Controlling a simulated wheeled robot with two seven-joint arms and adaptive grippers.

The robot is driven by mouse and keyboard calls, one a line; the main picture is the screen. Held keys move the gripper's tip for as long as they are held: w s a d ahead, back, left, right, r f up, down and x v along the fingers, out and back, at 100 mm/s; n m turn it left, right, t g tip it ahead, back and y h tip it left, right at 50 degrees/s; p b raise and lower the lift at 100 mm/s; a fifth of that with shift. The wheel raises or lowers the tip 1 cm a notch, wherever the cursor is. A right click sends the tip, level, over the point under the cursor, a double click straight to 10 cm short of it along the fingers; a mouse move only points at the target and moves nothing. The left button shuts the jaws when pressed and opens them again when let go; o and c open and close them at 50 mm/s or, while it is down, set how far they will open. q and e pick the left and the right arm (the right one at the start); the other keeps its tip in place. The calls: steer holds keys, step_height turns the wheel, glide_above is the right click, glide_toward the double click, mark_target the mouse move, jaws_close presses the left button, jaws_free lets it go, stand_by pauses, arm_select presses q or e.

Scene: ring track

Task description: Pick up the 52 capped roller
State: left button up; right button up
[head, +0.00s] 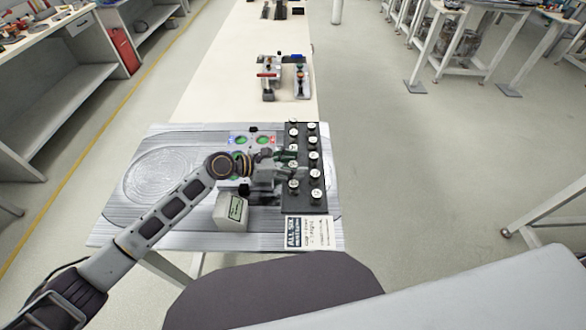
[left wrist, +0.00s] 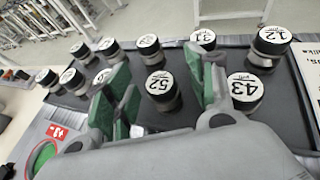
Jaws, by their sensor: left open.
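The 52 capped roller (left wrist: 161,88) has a white cap with black digits and stands upright in a dark rack (head: 304,205). In the left wrist view it shows between the two green-padded fingers of my left gripper (left wrist: 163,72), with a gap on each side. My left gripper (head: 288,164) is open and reaches over the rack's left column from the left. In the head view the cap numbers are too small to read, and the gripper hides part of that column. My right gripper is not in view.
The roller marked 43 (left wrist: 245,89) stands close beside the right finger; the roller marked 12 (left wrist: 272,38) is beyond it. Several other capped rollers fill the rack. A pale box (head: 231,212) and a printed card (head: 312,233) lie nearby. The round track (head: 160,173) at left is clear.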

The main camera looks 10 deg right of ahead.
mark_target(293, 164)
arm_select(q)
steer(key=c, duration=1.2)
steer(key=shift+r, duration=0.1)
steer(key=shift+c, duration=0.2)
arm_select(e)
steer(key=shift+d, duration=0.1)
arm_select(q)
steer(key=shift+r, duration=0.55)
step_height(293, 164, up, 8)
steer(key=shift+f+p, duration=0.15)
steer(key=shift+p, duration=0.55)
steer(key=shift+r, duration=0.55)
arm_select(e)
steer(key=shift+s+a+r, duration=0.5)
steer(key=shift+a+r, duration=0.1)
steer(key=shift+a, duration=0.25)
steer(key=shift+d, duration=0.1)
